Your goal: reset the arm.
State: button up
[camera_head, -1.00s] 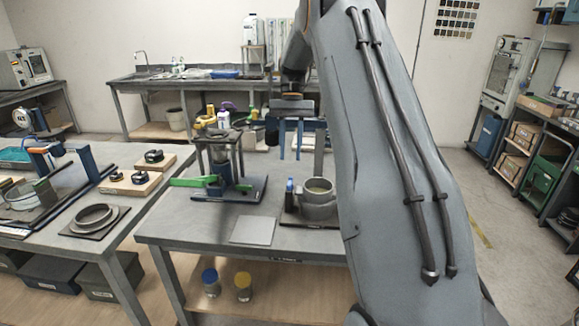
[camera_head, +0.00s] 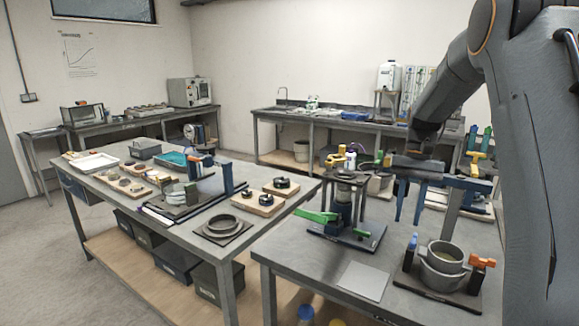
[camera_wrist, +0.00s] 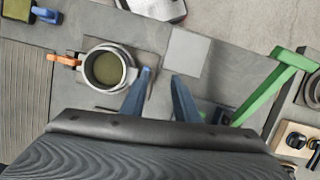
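My arm rises along the right side of the head view. My gripper (camera_head: 408,220) hangs with its two blue fingers pointing down, apart and empty, between a lever stand and a round pot. In the wrist view my gripper (camera_wrist: 161,74) also shows a gap between the fingers. The lever stand (camera_head: 345,205) has a green lever (camera_head: 316,216) sticking out to the left; the lever also shows in the wrist view (camera_wrist: 262,98). The pot (camera_head: 440,268) sits in a dark holder with an orange clamp (camera_head: 482,262).
A flat grey plate (camera_head: 362,281) lies on the near bench between stand and pot. A second bench (camera_head: 160,215) at left carries a ring on a plate (camera_head: 222,228), wooden blocks and trays. Bare floor (camera_head: 40,285) shows at far left.

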jog(key=s+a+f+n+t, duration=0.1)
jog(key=s+a, duration=0.3)
jog(key=s, duration=0.4)
jog(key=s+a+f+n+t+h, duration=0.1)
jog(key=s+a+f, duration=0.3)
jog(key=s, duration=0.4)
jog(key=s+a+f+n+t, duration=0.2)
jog(key=s+a+n, duration=0.1)
jog(key=s+a, duration=0.3)
jog(key=shift+s+a+f+h, duration=0.15)
jog(key=shift+s+f+h, duration=0.2)
jog(key=shift+s, duration=0.55)
